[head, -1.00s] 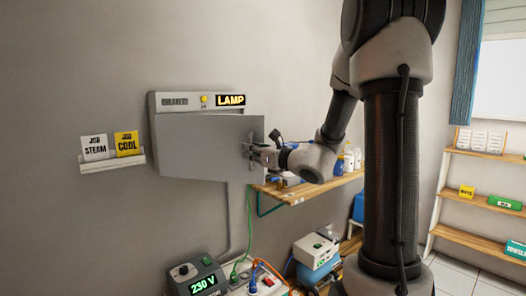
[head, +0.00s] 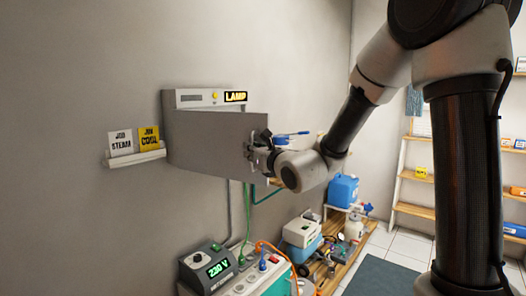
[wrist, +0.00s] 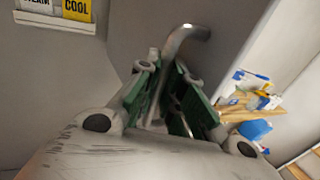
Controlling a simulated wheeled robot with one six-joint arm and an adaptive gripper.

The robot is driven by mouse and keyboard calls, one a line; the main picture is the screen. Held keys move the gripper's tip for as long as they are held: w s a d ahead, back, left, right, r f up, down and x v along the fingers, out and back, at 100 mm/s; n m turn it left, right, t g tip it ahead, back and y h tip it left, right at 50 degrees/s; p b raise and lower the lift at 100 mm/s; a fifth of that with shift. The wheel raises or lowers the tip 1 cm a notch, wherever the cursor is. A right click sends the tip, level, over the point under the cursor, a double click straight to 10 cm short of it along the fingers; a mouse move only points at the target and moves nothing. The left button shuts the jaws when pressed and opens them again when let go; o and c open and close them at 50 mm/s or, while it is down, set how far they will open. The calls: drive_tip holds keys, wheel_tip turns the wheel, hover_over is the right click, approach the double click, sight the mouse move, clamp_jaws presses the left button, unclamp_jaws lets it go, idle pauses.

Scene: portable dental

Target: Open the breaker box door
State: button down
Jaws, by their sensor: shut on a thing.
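The breaker box (head: 190,98) hangs on the wall, with its top strip showing a yellow light and a LAMP sign (head: 235,97). Its grey door (head: 210,140) stands ajar, its right edge out from the wall and past the box's right end. The inside of the box is hidden behind the door. My gripper (head: 258,155) is at the door's right edge, shut on the handle. In the wrist view, the bent metal handle (wrist: 185,36) runs down between the green finger pads of my gripper (wrist: 172,95).
A small wall shelf (head: 135,158) with STEAM and COOL cards is just left of the box. Below stand a 230 V unit (head: 208,268) and a socket strip with cables. A blue canister (head: 343,190) and equipment stand right. Floor shows at right.

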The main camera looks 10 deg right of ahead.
drive_tip(key=shift+a+r, duration=0.15)
drive_tip(key=c, duration=1.8)
unclamp_jaws()
drive_tip(key=shift+a, duration=0.1)
drive_tip(key=shift+s, duration=0.1)
drive_tip(key=v, duration=0.7)
drive_tip(key=shift+s, duration=0.2)
